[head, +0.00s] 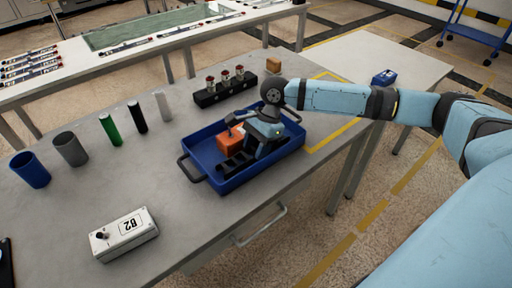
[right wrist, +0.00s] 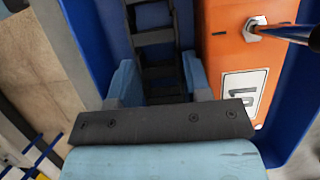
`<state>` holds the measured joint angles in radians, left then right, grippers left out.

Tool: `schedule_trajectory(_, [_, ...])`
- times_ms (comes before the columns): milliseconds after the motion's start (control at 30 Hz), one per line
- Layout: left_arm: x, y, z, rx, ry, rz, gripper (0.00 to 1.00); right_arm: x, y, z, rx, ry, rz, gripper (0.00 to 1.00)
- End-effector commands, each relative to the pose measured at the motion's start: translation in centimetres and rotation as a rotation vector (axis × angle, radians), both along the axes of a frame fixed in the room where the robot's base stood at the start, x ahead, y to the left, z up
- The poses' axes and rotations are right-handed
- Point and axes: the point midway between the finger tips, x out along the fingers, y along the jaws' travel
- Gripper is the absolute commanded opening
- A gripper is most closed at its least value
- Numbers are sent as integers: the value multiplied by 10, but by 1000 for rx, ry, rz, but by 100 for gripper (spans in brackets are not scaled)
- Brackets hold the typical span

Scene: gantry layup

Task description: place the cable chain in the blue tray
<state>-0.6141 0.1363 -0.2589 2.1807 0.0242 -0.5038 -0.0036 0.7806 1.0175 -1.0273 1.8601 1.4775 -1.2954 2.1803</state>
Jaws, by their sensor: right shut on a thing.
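The blue tray (head: 232,182) lies on the grey table, its handle at the left end. The black cable chain (head: 232,169) is inside the tray, its front part showing beside my right gripper (head: 250,156). In the right wrist view the chain (right wrist: 154,45) looks like a black ladder running between the two fingers of my right gripper (right wrist: 160,80), which is shut on it. Whether the chain touches the tray floor I cannot tell. My left gripper is not in view.
An orange block (head: 230,143) with a metal fitting sits in the tray next to the chain. A black holder (head: 225,93) with several red-topped parts stands behind the tray. Cylinders and cups stand at left, and a white B2 box (head: 124,235) lies in front.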

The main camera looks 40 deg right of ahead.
Motion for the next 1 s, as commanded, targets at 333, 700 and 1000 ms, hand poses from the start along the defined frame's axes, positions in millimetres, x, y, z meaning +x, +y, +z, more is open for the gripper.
schedule_trajectory(333, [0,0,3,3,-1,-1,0,0,0,-1,1,0,0,55])
schedule_trajectory(700, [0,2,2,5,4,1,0,1,-3,12,1,-3,-1,55])
schedule_trajectory(1000, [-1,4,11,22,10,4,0,3,-28,71,0,-3,-1,55])
